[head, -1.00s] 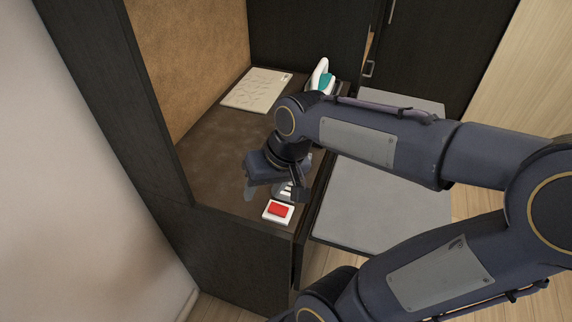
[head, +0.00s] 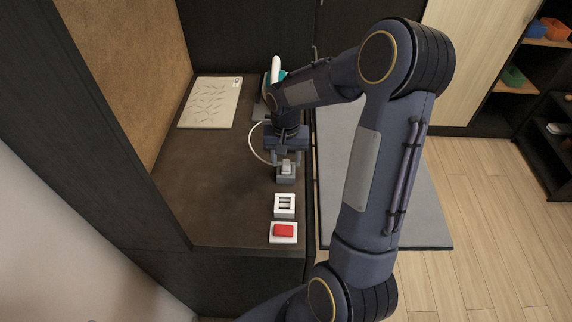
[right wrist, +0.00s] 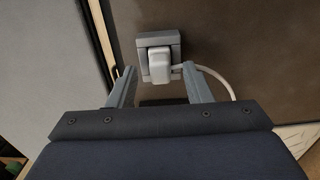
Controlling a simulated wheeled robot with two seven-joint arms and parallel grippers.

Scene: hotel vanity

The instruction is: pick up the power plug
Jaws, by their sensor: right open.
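The power plug (head: 286,167) is a small light-grey block seated on a darker grey square holder (head: 286,179) near the right edge of the brown counter. It also shows in the right wrist view (right wrist: 159,64), on its holder (right wrist: 160,39), with a white cord (right wrist: 217,77) curving away to the right. My right gripper (head: 286,158) is just behind and above the plug in the head view. Its fingers are open and empty, one on each side of the plug's near end, with gaps visible. I cannot tell the exact height. My left gripper is not in view.
In front of the plug are a white slotted socket (head: 291,212) and a red switch (head: 284,230) on a white plate. A white and teal iron (head: 275,72) stands behind my gripper. A patterned pale board (head: 210,103) lies back left. The counter's middle is clear.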

